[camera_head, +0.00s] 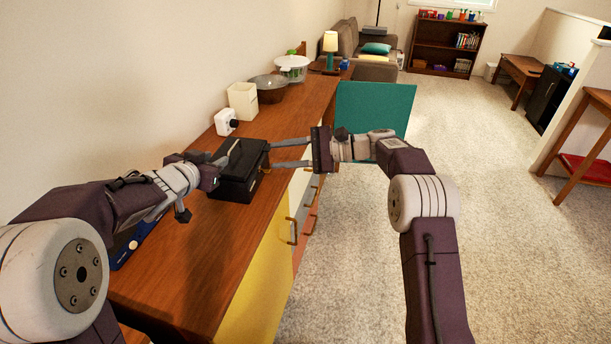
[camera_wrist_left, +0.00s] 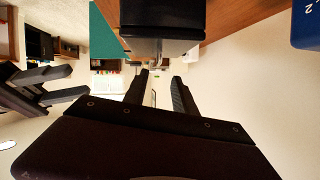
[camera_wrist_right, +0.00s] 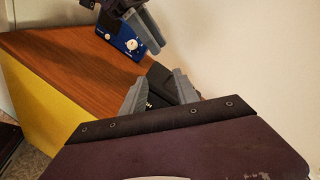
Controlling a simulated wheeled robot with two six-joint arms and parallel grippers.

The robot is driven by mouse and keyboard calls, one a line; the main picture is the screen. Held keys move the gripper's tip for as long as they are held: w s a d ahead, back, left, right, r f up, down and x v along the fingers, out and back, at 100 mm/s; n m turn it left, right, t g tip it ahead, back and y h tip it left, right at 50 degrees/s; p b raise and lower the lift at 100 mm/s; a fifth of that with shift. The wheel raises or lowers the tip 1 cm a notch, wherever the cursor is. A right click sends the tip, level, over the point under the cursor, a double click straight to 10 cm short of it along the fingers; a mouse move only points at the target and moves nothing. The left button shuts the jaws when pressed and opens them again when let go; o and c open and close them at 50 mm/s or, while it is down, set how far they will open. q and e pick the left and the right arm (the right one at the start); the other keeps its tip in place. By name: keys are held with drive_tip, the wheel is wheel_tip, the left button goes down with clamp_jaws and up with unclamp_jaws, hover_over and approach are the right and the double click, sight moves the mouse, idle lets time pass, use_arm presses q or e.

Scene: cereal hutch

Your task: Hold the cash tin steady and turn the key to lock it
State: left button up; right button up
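The black cash tin (camera_head: 236,184) sits closed on the wooden counter, between my two grippers. My left gripper (camera_head: 217,164) is at its left side. In the left wrist view its fingers (camera_wrist_left: 159,76) are apart, just short of the dark tin (camera_wrist_left: 160,28). A small pale piece (camera_wrist_left: 157,62) shows between tin and fingertips; I cannot tell whether it is the key. My right gripper (camera_head: 272,154) is open at the tin's right side. In the right wrist view its fingers (camera_wrist_right: 156,86) are spread, with part of the tin (camera_wrist_right: 160,84) between them; contact is unclear.
A blue box (camera_wrist_right: 122,40) with a pale dial stands on the counter (camera_head: 185,262) near my left arm. A white device (camera_head: 226,122), a cream container (camera_head: 243,101) and bowls (camera_head: 270,88) stand behind the tin. A green panel (camera_head: 375,108) is beyond my right gripper.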

sight(230, 163)
use_arm(q)
drive_tip(key=x, duration=0.9)
drive_tip(key=shift+w, duration=0.1)
clamp_jaws()
use_arm(e)
drive_tip(key=w+d+f+m+t, duration=0.1)
drive_tip(key=w+d+f, duration=0.2)
drive_tip(key=f, duration=0.3)
drive_tip(key=w+d+f+m+t+y, duration=0.1)
drive_tip(key=w+d+f+m, duration=0.1)
drive_tip(key=f, duration=0.4)
drive_tip(key=shift+w+d, duration=0.4)
drive_tip(key=shift+d, duration=0.35)
